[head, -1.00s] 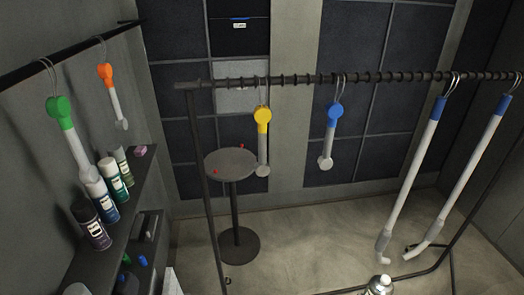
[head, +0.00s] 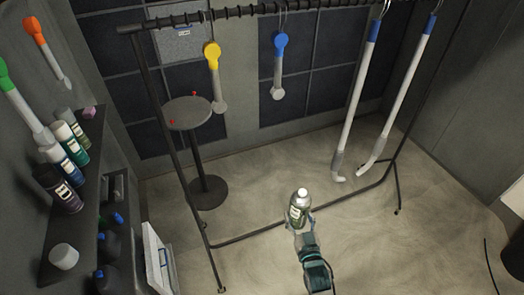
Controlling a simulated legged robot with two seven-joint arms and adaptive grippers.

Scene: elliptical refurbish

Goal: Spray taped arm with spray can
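A spray can (head: 298,209) with a pale top and a dark green and white label stands upright at the front end of my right gripper (head: 301,232). The gripper appears closed around its lower part, with the fingers mostly hidden. Two long white arms with blue upper ends and greyish lower ends hang from the black rack: one arm (head: 354,100) and another (head: 408,92) to its right. Short arms with a yellow joint (head: 213,57) and a blue joint (head: 280,43) hang further left. I cannot tell which arm is taped. The can is apart from them all. My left gripper is not in view.
The black rack (head: 150,100) spans the scene, with its lower bar near the can. A round stool (head: 187,113) stands behind it. The left wall shelf (head: 92,195) holds several cans. Green (head: 18,105) and orange (head: 42,45) arms hang there.

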